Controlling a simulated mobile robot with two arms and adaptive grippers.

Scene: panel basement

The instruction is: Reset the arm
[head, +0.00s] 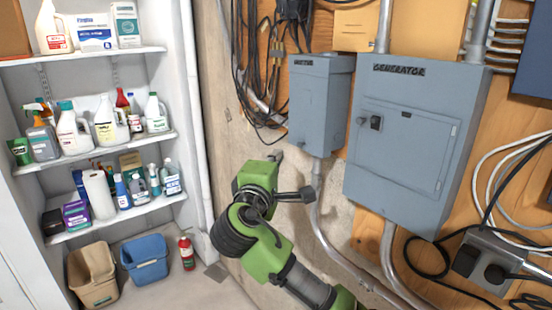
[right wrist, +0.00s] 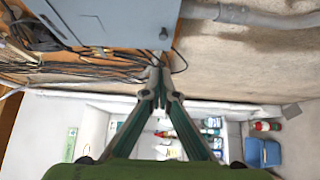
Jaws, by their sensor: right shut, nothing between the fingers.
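My right arm comes in from the lower right of the head view, green and dark grey, and is raised in front of the bare wall. My right gripper (head: 277,155) is mostly hidden behind its wrist there. In the right wrist view the two fingers of the right gripper (right wrist: 158,72) meet at their tips with nothing between them. My left gripper is in neither view.
A grey generator panel (head: 405,150) and a smaller grey box (head: 318,105) hang on the wall at right, with conduit (head: 335,245) below. Shelves (head: 105,143) of bottles stand at left, above a tan bin (head: 93,275), a blue bin (head: 145,258) and a red bottle (head: 186,253).

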